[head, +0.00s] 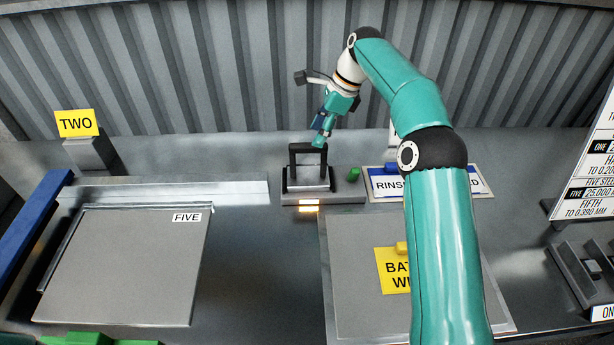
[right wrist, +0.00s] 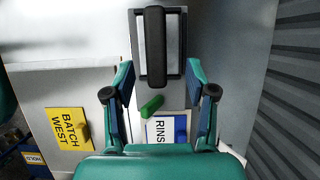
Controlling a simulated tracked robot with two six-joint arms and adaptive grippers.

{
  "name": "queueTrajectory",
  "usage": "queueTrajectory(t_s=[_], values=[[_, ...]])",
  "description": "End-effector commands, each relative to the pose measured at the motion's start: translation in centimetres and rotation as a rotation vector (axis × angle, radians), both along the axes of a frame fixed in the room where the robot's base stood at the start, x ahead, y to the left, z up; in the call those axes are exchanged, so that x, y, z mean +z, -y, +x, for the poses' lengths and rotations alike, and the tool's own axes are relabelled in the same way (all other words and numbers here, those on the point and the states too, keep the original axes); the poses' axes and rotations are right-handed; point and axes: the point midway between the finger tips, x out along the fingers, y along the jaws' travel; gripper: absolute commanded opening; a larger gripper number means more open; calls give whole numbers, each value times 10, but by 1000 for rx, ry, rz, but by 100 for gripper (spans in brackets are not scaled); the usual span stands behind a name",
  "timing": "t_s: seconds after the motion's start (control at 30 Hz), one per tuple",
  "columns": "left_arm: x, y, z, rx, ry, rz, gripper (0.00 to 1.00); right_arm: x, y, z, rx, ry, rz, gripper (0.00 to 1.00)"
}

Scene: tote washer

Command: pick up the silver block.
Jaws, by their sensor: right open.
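No separate block in either view is clearly the silver block. A plain grey metal block (head: 90,152) under the yellow TWO sign stands at the back left in the head view. A long pale metal bar (head: 235,191) lies behind the FIVE panel. My right gripper (head: 324,127) is open and empty, just above a black upright handle (head: 308,150) on a small base. In the right wrist view, the fingers (right wrist: 160,68) are spread, with the black handle (right wrist: 155,45) in line with the gap between them. My left gripper is not in view.
A small green peg (head: 353,174) is right of the handle, beside a blue-and-white RINSE sign (head: 383,184). A yellow BATCH WEST label (head: 393,275) lies on a grey panel. The FIVE panel (head: 125,265) is at left. A corrugated wall (head: 200,70) closes the back.

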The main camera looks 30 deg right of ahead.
Motion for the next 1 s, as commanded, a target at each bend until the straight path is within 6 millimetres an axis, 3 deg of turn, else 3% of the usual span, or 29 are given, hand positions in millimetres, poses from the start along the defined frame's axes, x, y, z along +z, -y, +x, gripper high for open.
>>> queueTrajectory(t_s=[0.27,0.6,0.87,1.0], values=[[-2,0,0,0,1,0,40,-16,-7,3,1,0,0,56],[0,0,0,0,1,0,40,-54,-26,8,1,0,0,56],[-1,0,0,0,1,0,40,-58,-27,9,0,2,-1,56],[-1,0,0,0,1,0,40,-58,-27,9,0,2,-1,38]])
